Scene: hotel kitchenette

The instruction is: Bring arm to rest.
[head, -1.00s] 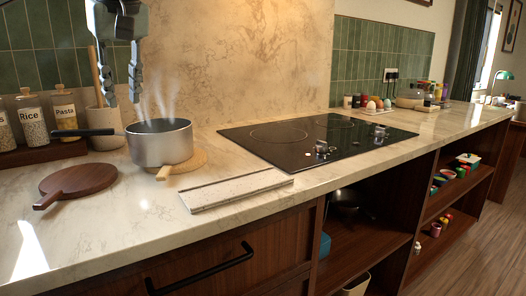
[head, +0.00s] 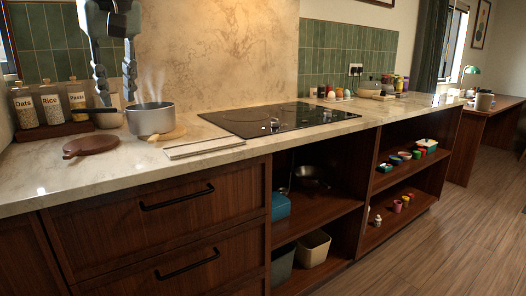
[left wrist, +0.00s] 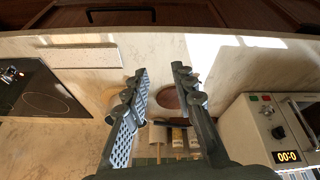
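My left gripper (head: 115,80) hangs at the upper left of the head view, fingers pointing down and apart, with nothing between them. It is above and in front of the jars and left of the steaming pot. In the left wrist view the open fingers (left wrist: 160,85) also show, spread over the counter. A steel pot (head: 150,120) with a black handle stands on a round light wooden board (head: 178,133). My right gripper is not in view.
A dark round board (head: 90,146) and a pale stone slab (head: 203,148) lie on the counter. A black cooktop (head: 275,118) is right of the pot. Jars (head: 50,105) stand at the back. Open shelves (head: 320,228) are below. In the left wrist view an appliance (left wrist: 270,130) stands at right.

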